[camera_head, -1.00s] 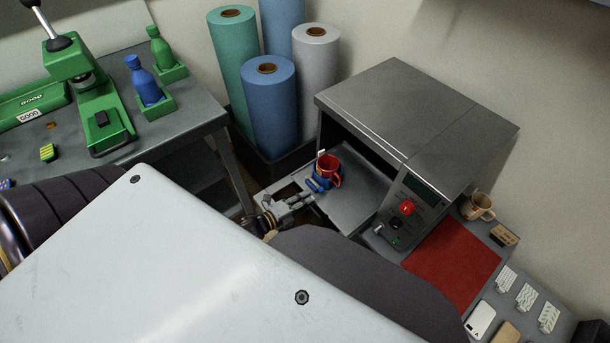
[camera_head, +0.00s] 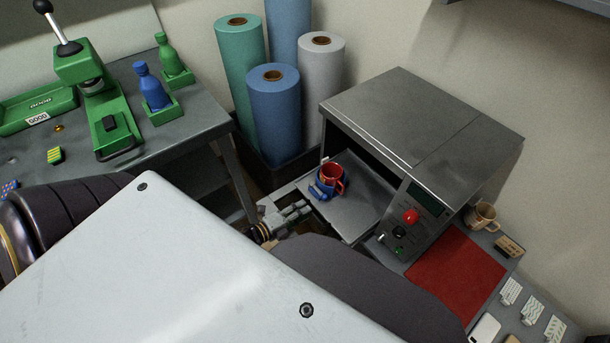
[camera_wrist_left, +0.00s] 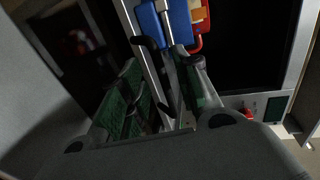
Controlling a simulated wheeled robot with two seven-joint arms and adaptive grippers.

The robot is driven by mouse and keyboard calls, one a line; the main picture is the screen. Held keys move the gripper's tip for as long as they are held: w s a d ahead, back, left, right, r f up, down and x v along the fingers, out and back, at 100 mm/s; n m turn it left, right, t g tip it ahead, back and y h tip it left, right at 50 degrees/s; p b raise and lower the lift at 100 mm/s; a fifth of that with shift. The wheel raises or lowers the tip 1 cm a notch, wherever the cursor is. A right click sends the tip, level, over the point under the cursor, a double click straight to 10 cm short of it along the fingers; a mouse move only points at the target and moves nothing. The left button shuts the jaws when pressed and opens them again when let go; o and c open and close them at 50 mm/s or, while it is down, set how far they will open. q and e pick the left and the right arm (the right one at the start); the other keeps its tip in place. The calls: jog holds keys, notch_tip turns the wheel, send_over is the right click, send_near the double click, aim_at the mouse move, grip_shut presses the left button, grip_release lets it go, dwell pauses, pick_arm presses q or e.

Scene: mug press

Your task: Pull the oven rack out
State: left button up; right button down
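The grey oven (camera_head: 420,125) stands on the right with its front open. Its metal rack (camera_head: 357,205) sticks out of the opening. A red mug (camera_head: 334,174) in a blue holder (camera_head: 322,190) sits near the rack's outer end; red and blue parts also show at the top of the left wrist view. My left gripper (camera_head: 303,208) is just off the rack's outer end, low and to the left of the mug. In the left wrist view its fingers (camera_wrist_left: 168,92) are spread apart, with the rack's edge ahead of them; contact is unclear. My right gripper is out of view.
The oven's control panel (camera_head: 407,223) stands beside the opening. A red mat (camera_head: 455,275) and a tan mug (camera_head: 481,215) lie to its right. Upright rolls (camera_head: 273,110) stand behind the rack. A green press (camera_head: 90,95) is on the left table.

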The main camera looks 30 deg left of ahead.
pick_arm(q)
jog(key=shift+v, duration=4.3)
jog(key=shift+s, duration=0.1)
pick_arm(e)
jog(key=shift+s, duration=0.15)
